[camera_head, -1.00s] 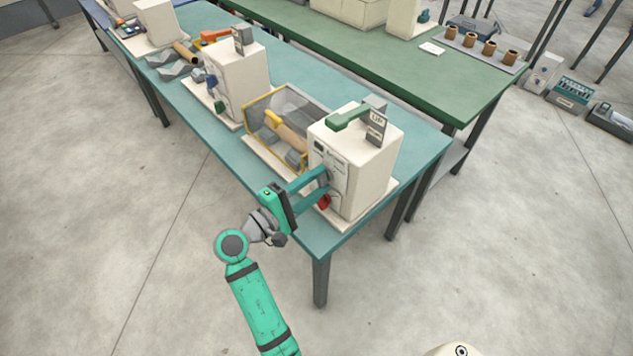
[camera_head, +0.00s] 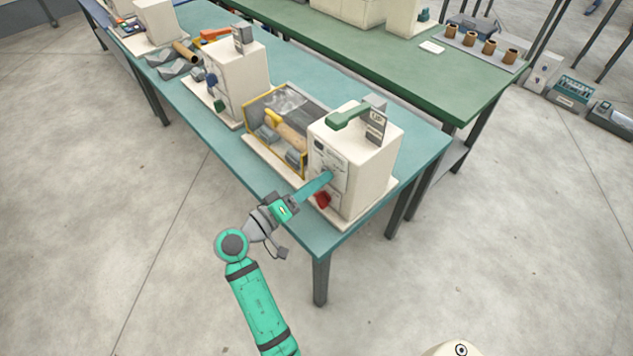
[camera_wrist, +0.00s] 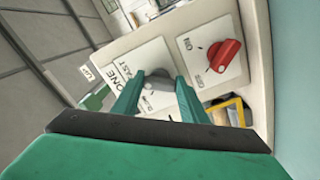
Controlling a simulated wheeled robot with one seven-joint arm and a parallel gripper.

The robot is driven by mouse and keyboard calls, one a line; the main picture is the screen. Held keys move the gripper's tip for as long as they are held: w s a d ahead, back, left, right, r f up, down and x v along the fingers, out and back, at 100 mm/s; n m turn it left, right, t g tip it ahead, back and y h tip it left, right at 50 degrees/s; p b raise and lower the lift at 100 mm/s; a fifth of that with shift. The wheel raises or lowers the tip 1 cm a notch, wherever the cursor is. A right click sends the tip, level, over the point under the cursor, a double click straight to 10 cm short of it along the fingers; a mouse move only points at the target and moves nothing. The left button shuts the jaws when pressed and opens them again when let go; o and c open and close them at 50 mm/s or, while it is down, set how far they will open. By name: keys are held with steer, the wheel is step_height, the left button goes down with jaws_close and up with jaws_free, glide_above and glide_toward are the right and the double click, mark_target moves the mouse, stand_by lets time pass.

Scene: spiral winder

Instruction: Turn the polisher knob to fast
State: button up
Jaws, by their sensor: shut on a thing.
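The cream machine (camera_head: 365,175) stands at the near end of the teal table. Its grey knob (camera_wrist: 158,77) sits on a white plate with lettering that appears to include "FAST"; the knob's pointer direction is unclear. My gripper (camera_head: 328,177) reaches the machine's front panel from the left. In the wrist view my gripper (camera_wrist: 158,88) has its two teal fingers on either side of the grey knob, shut on it. A red knob (camera_wrist: 225,55) is on a separate plate to the right; it also shows below my fingers in the head view (camera_head: 322,200).
A yellow-framed guard (camera_head: 262,140) with a tan roller (camera_head: 290,135) and grey pieces adjoins the machine. A second cream machine (camera_head: 240,78) stands farther back. A green table (camera_head: 440,85) lies behind. The floor left of my arm is clear.

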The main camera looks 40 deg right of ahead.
steer(key=shift+m, duration=0.6)
steer(key=o, duration=1)
steer(key=shift+o, duration=0.2)
steer(key=shift+a, duration=0.1)
steer(key=a, duration=1)
steer(key=shift+s+a, duration=0.35)
steer(key=shift+s, duration=0.05)
steer(key=shift+d, duration=0.1)
